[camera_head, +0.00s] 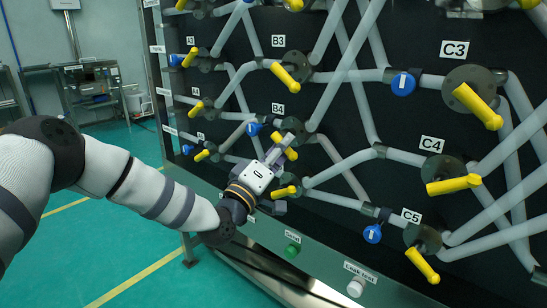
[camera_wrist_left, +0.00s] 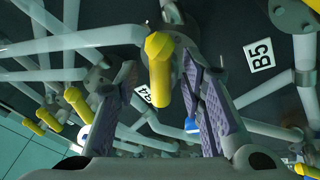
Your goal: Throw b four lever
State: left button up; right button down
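The B4 lever (camera_head: 287,149) is a yellow handle on a grey valve, just below the B4 label (camera_head: 278,108) on the black panel. My left gripper (camera_head: 279,153) reaches it from the lower left and partly covers it. In the left wrist view a yellow lever (camera_wrist_left: 159,72) stands between the two fingers of my left gripper (camera_wrist_left: 160,88). The fingers are apart, with a visible gap on both sides of the lever. My right gripper is not in view.
Another yellow lever (camera_head: 285,191) sits just below my left gripper. The B3 lever (camera_head: 285,75) is above, and the C4 lever (camera_head: 453,185) is to the right. Grey pipes cross the panel closely. A green button (camera_head: 293,250) and a white knob (camera_head: 355,287) are on the lower rail.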

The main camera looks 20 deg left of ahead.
pick_arm(q)
jog(key=v, duration=1)
jog(key=shift+s, duration=0.35)
